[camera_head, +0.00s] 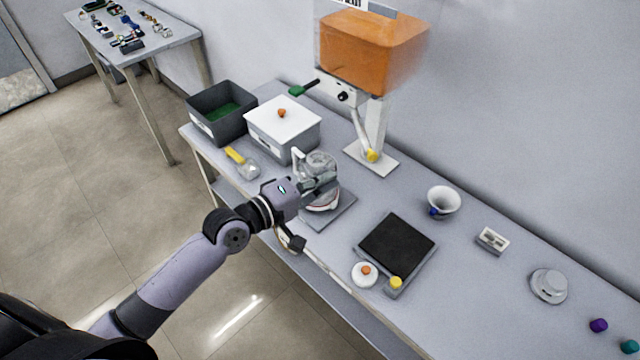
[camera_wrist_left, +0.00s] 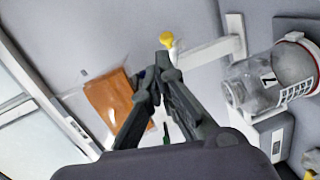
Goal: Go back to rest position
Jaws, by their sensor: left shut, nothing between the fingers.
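My left arm reaches in from the left in the head view, and its gripper (camera_head: 322,184) is over the front part of the long table (camera_head: 335,262), at a clear jar (camera_head: 322,200) on a grey square base. In the left wrist view the left gripper's fingers (camera_wrist_left: 160,68) come together at their tips with nothing between them. The jar (camera_wrist_left: 270,80) shows to the right of the fingers there, apart from them. In the head view the gripper hides part of the jar. My right gripper is not in view.
A dispenser with an orange-filled hopper (camera_head: 372,50) stands behind the gripper. A dark bin (camera_head: 222,125) and a white-lidded box (camera_head: 283,125) stand to the left. A black-topped plate (camera_head: 397,245), a white cup (camera_head: 443,203) and small parts lie to the right. Open floor (camera_head: 90,190) lies left.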

